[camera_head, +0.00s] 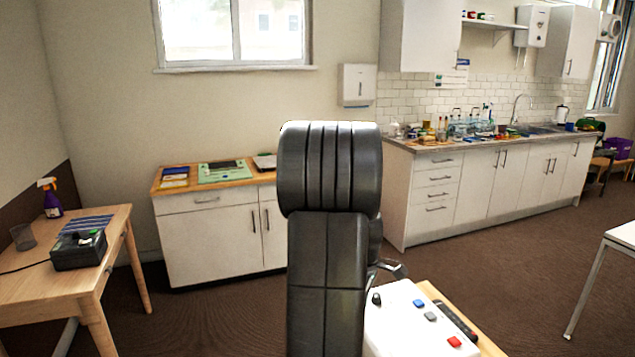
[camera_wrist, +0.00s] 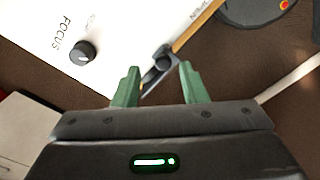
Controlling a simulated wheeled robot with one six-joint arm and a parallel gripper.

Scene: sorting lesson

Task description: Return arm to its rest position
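My gripper (camera_wrist: 160,78) shows in the wrist view with its two green fingers spread apart. No object is clasped between them. A dark lever-like part at the edge of the white panel (camera_wrist: 110,25) shows beyond the gap; I cannot tell its distance. In the head view my dark arm stands upright in the middle and hides much of the scene behind it. The gripper itself is not clearly seen there.
The white panel (camera_head: 405,325) has a black knob (camera_wrist: 83,53) marked FOCUS and blue, grey and red buttons. A wooden table (camera_head: 112,225) with a black device (camera_head: 78,250) stands left. A cabinet (camera_head: 210,240) and a long counter (camera_head: 450,155) line the back.

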